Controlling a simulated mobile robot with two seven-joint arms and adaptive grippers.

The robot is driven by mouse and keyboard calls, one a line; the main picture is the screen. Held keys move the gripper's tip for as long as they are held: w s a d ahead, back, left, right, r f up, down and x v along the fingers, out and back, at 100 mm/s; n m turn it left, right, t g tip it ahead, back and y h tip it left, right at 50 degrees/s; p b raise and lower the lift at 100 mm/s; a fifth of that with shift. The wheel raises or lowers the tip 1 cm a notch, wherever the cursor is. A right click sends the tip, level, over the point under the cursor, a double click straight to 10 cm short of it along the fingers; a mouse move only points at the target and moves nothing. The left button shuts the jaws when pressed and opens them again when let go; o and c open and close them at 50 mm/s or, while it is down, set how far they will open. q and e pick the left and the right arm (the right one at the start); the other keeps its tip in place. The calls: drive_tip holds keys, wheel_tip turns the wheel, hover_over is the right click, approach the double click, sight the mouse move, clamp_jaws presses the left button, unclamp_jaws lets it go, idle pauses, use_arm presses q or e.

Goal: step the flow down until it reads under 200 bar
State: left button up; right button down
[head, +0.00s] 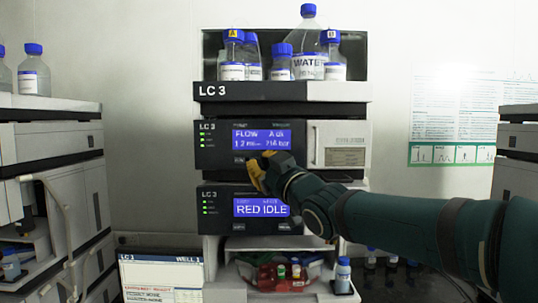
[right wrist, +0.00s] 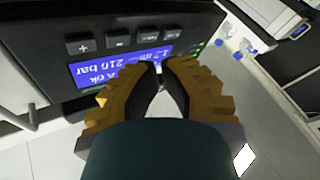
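The LC 3 flow module (head: 215,155) has a blue display (head: 262,139) reading FLOW, about 1.2 ml/min, A ok and a pressure in the 210s of bar; the last digit is unclear. The display also shows upside down in the right wrist view (right wrist: 92,73). A row of keys, with a plus key (right wrist: 80,46) and a minus key (right wrist: 118,40), runs along it. My right gripper (head: 257,172) has its yellow fingers together, empty, at the module's lower edge below the display. It hides part of the key row; I cannot tell whether it touches a key. My left gripper is out of view.
Below is a second module with a RED IDLE display (head: 262,208). Blue-capped bottles (head: 308,62) stand in the top tray.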

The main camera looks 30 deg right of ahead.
sight(255, 157)
drive_tip(key=shift+w+d, duration=0.4)
drive_tip(key=shift+w, duration=0.25)
drive_tip(key=shift+w, duration=0.1)
idle(1.0)
drive_tip(key=shift+w+d, duration=0.25)
drive_tip(key=shift+w, duration=0.05)
drive_tip(key=shift+w+d, duration=0.15)
drive_tip(key=shift+w, duration=0.15)
idle(0.8)
idle(0.4)
drive_tip(key=shift+s+a+f+b, duration=0.15)
drive_tip(key=shift+s+a+b, duration=0.2)
drive_tip(key=shift+s, duration=0.35)
